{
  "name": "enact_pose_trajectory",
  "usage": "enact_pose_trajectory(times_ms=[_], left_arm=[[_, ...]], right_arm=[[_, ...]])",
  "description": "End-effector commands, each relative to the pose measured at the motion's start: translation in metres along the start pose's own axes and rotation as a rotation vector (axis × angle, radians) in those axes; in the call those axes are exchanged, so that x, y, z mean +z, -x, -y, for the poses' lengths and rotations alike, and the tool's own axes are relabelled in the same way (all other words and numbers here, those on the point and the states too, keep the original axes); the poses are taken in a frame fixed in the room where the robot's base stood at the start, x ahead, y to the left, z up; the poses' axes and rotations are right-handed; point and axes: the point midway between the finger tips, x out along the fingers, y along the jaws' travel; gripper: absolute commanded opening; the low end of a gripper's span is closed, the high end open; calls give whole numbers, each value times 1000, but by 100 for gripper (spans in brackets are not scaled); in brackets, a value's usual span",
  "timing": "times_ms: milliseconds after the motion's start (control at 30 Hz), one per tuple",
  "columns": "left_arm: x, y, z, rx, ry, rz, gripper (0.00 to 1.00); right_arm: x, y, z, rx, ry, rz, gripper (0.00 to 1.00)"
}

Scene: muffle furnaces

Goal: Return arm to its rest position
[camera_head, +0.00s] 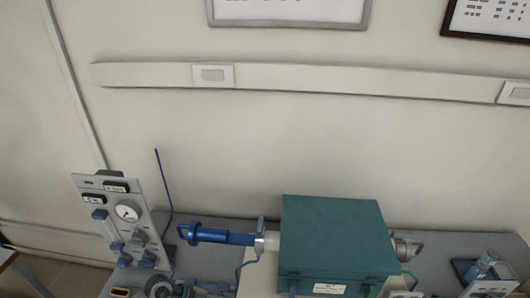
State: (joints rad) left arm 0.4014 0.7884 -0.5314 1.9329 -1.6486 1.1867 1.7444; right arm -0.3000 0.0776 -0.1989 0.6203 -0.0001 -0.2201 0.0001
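Neither of my arms nor grippers can be made out in the head view. A green box-shaped furnace (332,240) stands on the grey bench top (450,250), right of centre, with its lid down. A blue flanged tube fitting (208,235) sticks out from its left side, and a grey metal end fitting (405,249) shows on its right side.
A tilted grey panel (122,222) with a round gauge (128,211) and blue knobs stands at left. Dark and blue parts (170,288) sit at the bottom edge, cut off. A wall rail (300,81) runs behind.

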Motion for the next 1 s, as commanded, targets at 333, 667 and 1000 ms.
enact_pose_trajectory(times_ms=[333, 667, 1000], left_arm=[[-107, 62, 94, -1101, 195, -511, 57], [52, 71, -27, -1395, 1098, 188, 57], [55, 11, -190, -860, 1506, 631, 57]], right_arm=[[0, 0, 2, -2, 0, 0, 100], [1, 0, -2, 2, 2, 1, 100], [1, 0, -2, 2, 3, 1, 100]])
